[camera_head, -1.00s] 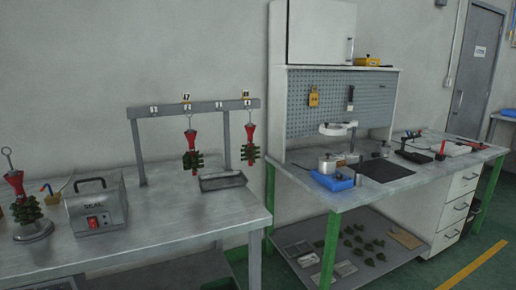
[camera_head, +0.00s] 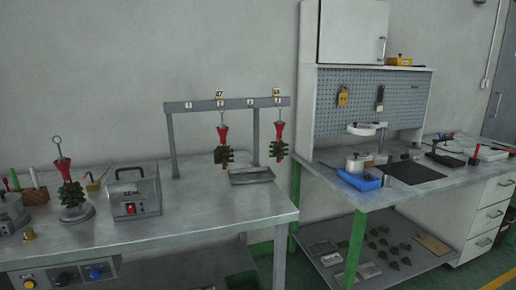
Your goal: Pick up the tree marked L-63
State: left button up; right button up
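Two red-and-green wax trees hang from the grey rack (camera_head: 228,103): a middle tree (camera_head: 223,146) and a right tree (camera_head: 278,145). Small tags sit on the rack above them, too small to read, so I cannot tell which is L-63. A third tree (camera_head: 68,186) stands upright on a round base at the left of the grey table (camera_head: 205,212), with a ring on its top. Neither of my grippers is in view.
A grey SEAL box (camera_head: 133,193) stands between the standing tree and the rack. A shallow grey tray (camera_head: 251,175) lies under the rack. A green-legged workbench (camera_head: 360,198) with a pegboard stands to the right. Round equipment (camera_head: 10,213) sits at far left.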

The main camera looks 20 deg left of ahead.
aim_at(278, 149)
jog(key=u, duration=0.4)
jog(key=k, duration=0.45)
jog(key=z, duration=0.7)
jog(key=i, duration=0.95)
jog(key=z, duration=0.6)
jog(key=i, duration=1.3)
jog(key=u, duration=0.65)
